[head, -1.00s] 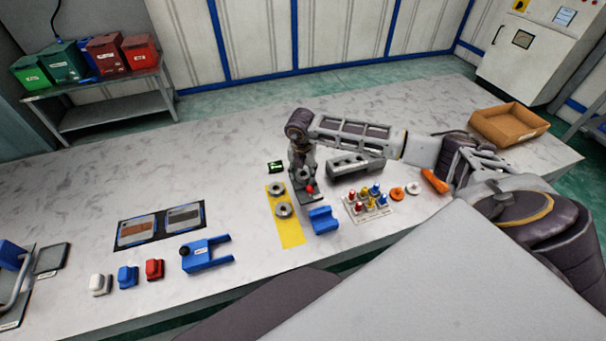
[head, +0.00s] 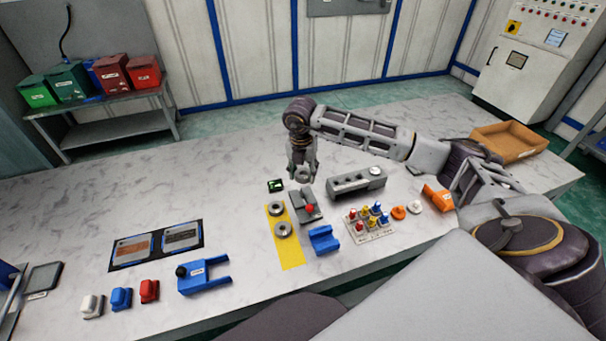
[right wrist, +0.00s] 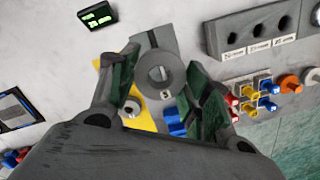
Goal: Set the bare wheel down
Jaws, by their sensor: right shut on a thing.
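My right gripper (head: 302,172) is shut on a grey wheel (head: 303,178), a ring with a central hole. It holds the wheel above the table, just behind the grey press-like fixture with a red knob (head: 309,209). In the right wrist view the wheel (right wrist: 160,73) sits between the two fingers and has a small mark on its face. The wheel partly hides the fixture there. Two more grey wheels (head: 276,208) (head: 283,229) lie on the yellow strip (head: 291,252), apart from the gripper. My left gripper is not in view.
A grey block with holes (head: 355,183) stands right of the fixture. A blue cradle (head: 323,239) and a tray of coloured pegs (head: 369,222) are nearer the front. A small black display (head: 275,185) lies left of the gripper. The table's left middle is clear.

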